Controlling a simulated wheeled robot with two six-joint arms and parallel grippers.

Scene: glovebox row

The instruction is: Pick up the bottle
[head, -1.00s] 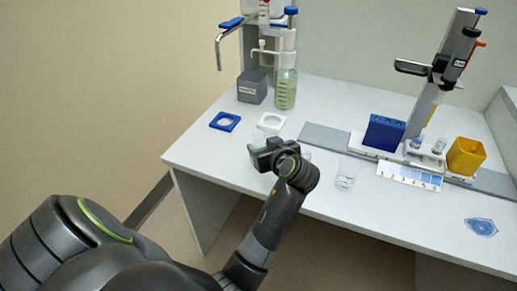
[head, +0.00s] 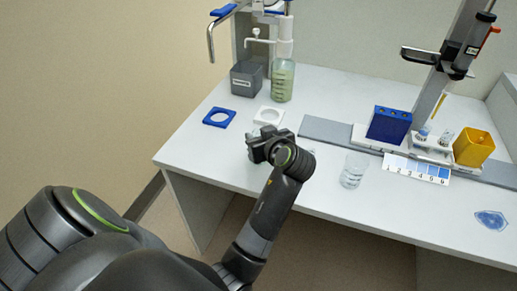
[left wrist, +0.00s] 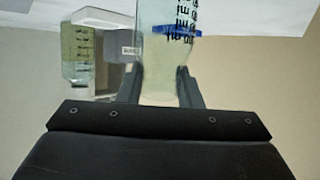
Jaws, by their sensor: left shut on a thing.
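A clear bottle (left wrist: 165,55) with black graduation marks stands between the fingers of my left gripper (left wrist: 160,88) in the left wrist view. In the head view my left gripper (head: 262,142) is over the left front part of the bench. There the held bottle is almost wholly hidden by the gripper. I cannot tell whether its base touches the bench. My right gripper is not in view.
A dispenser bottle (head: 282,80) with green liquid stands behind, beside a grey box (head: 247,78). A glass beaker (head: 353,170), a blue block (head: 389,124) and a yellow cup (head: 473,147) are to the right.

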